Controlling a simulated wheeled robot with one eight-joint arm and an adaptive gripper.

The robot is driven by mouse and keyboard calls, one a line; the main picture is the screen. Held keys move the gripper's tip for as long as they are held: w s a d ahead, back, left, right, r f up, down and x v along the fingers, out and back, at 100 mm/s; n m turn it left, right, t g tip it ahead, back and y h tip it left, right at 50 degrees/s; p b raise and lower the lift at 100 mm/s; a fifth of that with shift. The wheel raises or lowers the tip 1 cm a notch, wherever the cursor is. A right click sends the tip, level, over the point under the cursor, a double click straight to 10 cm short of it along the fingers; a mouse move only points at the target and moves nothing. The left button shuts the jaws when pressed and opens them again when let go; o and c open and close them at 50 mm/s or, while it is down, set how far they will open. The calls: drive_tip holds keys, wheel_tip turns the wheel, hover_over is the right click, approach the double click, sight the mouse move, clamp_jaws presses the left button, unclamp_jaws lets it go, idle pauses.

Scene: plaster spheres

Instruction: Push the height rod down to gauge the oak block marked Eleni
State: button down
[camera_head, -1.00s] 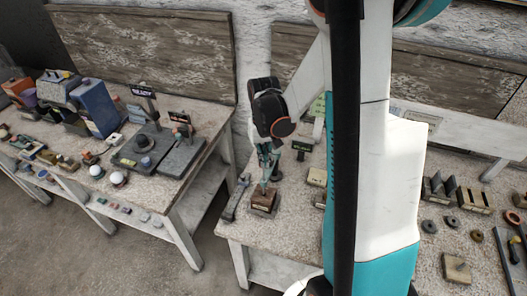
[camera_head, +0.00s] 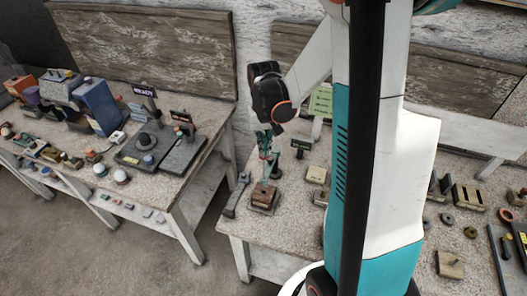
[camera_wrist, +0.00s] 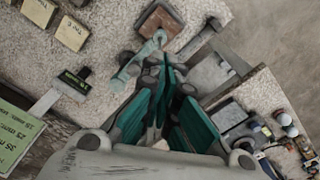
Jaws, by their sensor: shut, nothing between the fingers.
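A reddish-brown wooden block (camera_head: 263,194) sits on a dark base near the left end of the right table. It also shows at the top of the wrist view (camera_wrist: 160,19). I cannot read a name on it. My gripper (camera_head: 265,182) points down just above the block, its fingers shut and empty. In the wrist view the closed fingers (camera_wrist: 158,40) lie close to the block's near edge; I cannot tell whether they touch it. A dark upright (camera_head: 277,168) stands just behind the block, partly hidden by my gripper. I cannot clearly make out the height rod.
A small black sign (camera_head: 301,143) stands behind the block. Pale marked blocks (camera_head: 316,175) lie to its right. A grey wrench-like tool (camera_head: 236,195) lies to its left, near the table edge. A green notice (camera_head: 321,102) stands at the back. Another crowded table stands left, across a gap.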

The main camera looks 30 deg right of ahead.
drive_tip(key=shift+r+p, duration=1.05)
drive_tip(key=shift+r, duration=0.75)
